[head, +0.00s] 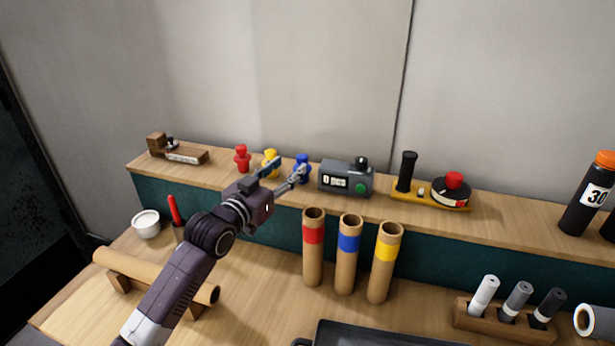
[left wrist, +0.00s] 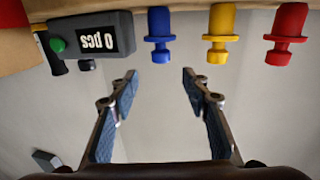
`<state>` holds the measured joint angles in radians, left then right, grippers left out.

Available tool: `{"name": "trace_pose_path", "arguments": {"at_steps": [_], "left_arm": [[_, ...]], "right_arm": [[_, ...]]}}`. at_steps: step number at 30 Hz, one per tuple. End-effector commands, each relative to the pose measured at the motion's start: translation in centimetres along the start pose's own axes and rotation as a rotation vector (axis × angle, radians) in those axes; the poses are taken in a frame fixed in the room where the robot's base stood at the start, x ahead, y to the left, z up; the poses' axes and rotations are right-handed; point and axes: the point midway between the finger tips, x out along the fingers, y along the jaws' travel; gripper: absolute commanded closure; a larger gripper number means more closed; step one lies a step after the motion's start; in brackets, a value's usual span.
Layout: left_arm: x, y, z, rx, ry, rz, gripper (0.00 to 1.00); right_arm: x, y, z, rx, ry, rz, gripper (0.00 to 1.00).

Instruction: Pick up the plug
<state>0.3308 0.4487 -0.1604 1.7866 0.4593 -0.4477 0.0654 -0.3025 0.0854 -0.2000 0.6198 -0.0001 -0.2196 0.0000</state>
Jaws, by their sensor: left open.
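Three plugs stand in a row on the raised shelf: a red plug (head: 242,158), a yellow plug (head: 270,160) and a blue plug (head: 303,165). My left gripper (head: 289,168) is open and empty in front of the yellow and blue plugs, its fingers partly covering them in the head view. In the left wrist view, which looks upside down, the blue plug (left wrist: 160,35) lines up with the gap between the left fingertips (left wrist: 159,74), beyond them and apart. The yellow plug (left wrist: 220,33) and red plug (left wrist: 287,33) are to its right there. My right gripper is not in view.
A grey counter box (head: 345,179) stands just right of the blue plug. A wooden block tool (head: 180,152) is at the shelf's left end. Three banded cardboard tubes (head: 348,255) stand below the shelf. A yellow tray (head: 420,200) holds a black-handled tool and red-knobbed disc.

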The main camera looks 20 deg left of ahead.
Motion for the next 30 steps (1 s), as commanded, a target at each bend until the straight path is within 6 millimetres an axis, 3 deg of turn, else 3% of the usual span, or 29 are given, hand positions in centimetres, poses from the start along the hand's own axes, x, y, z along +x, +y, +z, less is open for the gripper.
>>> {"name": "trace_pose_path", "arguments": {"at_steps": [3, 15, 24, 30], "left_arm": [[0.2, 0.0, 0.9, 0.0, 0.001, 0.0, 0.57], [3.2, -0.1, 0.7, 0.001, 0.0, 0.0, 0.57], [6.7, -0.2, 0.8, 0.0, 0.001, 0.0, 0.57], [7.8, -0.2, 0.9, 0.0, 0.001, 0.0, 0.57]], "right_arm": [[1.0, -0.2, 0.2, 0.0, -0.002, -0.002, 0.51], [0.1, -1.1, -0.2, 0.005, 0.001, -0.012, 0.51], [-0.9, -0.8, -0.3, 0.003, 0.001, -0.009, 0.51], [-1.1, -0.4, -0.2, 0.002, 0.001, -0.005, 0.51]]}}
